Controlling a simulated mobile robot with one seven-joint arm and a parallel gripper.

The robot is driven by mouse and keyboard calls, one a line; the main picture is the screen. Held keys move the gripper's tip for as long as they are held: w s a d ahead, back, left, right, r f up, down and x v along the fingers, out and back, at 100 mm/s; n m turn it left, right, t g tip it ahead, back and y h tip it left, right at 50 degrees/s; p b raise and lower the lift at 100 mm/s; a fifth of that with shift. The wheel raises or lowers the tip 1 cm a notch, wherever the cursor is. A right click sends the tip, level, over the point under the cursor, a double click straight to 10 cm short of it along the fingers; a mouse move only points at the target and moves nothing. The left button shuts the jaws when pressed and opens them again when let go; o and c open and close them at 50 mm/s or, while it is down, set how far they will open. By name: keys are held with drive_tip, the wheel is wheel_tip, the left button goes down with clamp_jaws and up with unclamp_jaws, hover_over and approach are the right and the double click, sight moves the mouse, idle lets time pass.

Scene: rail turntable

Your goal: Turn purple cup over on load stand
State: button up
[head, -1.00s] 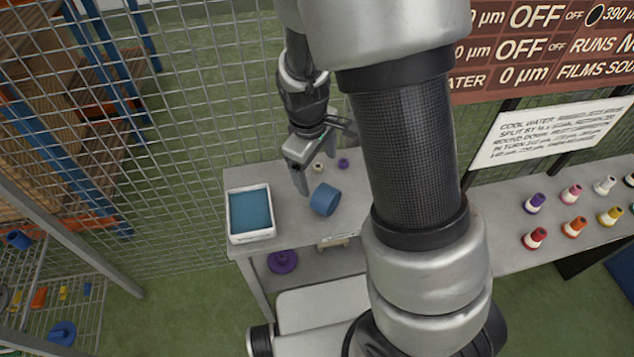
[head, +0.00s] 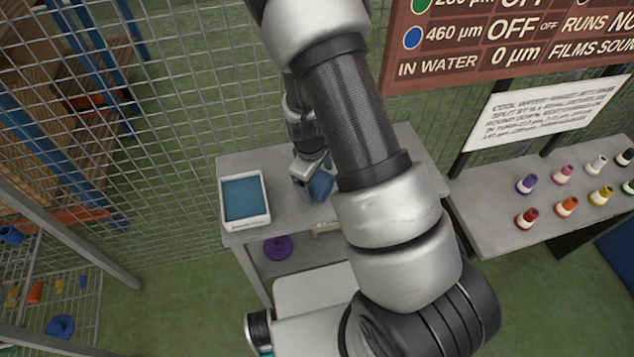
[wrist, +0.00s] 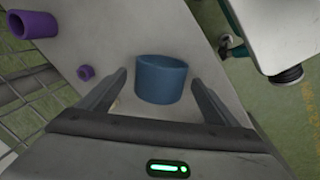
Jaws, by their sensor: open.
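A blue cup (head: 321,186) stands on a grey table (head: 237,162), partly hidden by my arm in the head view. In the wrist view the blue cup (wrist: 161,80) lies between the two fingers of my gripper (wrist: 160,75). The gripper is open, with a gap between each finger and the cup. A purple cylinder, perhaps the purple cup (wrist: 34,24), shows at the wrist view's top left, apart from the gripper. A small purple nut-like piece (wrist: 86,72) is nearer. I cannot tell which surface is the load stand.
A white tray with a blue inside (head: 247,224) is at the table's left. A purple round piece (head: 277,247) is on the level below. Wire mesh (head: 190,80) stands behind. Several coloured cones (head: 567,206) stand on a bench at the right.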

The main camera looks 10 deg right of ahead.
drive_tip(key=c, duration=1.2)
drive_tip(key=shift+c, duration=0.5)
